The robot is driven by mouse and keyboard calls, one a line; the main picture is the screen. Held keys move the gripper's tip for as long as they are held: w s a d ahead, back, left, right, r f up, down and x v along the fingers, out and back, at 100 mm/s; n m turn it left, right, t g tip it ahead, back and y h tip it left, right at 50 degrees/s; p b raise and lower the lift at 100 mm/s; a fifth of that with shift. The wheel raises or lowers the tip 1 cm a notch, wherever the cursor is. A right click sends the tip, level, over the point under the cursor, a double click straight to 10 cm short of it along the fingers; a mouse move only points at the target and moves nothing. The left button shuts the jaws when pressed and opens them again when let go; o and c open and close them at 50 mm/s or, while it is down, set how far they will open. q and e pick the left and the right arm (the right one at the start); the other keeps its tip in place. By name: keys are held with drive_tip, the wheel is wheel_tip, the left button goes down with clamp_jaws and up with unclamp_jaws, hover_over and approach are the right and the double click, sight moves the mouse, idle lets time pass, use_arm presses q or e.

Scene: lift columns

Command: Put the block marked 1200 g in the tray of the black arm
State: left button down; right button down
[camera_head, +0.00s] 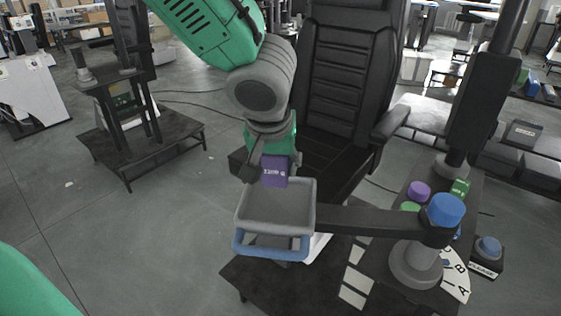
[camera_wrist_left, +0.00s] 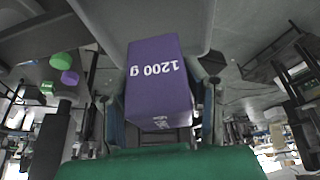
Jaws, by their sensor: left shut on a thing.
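The purple block (camera_head: 275,171) is marked 1200 g. It also shows large in the left wrist view (camera_wrist_left: 158,85), with the marking facing the camera. My left gripper (camera_head: 271,165) is shut on the block, one finger on each side. In the head view the block appears at the far rim of the grey tray (camera_head: 255,215). I cannot tell its exact height above the tray. The tray looks empty, has a blue bar along its near side and sits at the end of the black arm (camera_head: 370,221). My right gripper is not in view.
The black arm runs right to a grey column with a blue cap (camera_head: 446,209). Purple and green round pieces stand near it. A blue button (camera_head: 488,247) is at far right. A black chair (camera_head: 345,90) stands behind the tray. A black stand (camera_head: 130,110) is at left.

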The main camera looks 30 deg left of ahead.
sight(278, 203)
use_arm(q)
drive_tip(key=shift+w+f, duration=0.1)
drive_tip(key=shift+f, duration=0.6)
drive_tip(key=shift+w+d+f, duration=0.1)
drive_tip(key=shift+w+f, duration=0.15)
drive_tip(key=shift+f, duration=0.35)
drive_tip(key=f, duration=0.1)
drive_tip(key=f+b, duration=0.1)
drive_tip(key=f, duration=0.1)
drive_tip(key=shift+s, duration=0.2)
drive_tip(key=shift+w+f, duration=0.15)
drive_tip(key=shift+f, duration=0.05)
drive_tip(key=c, duration=1.2)
unclamp_jaws()
drive_tip(key=shift+f, duration=0.1)
drive_tip(key=shift+o, duration=1.4)
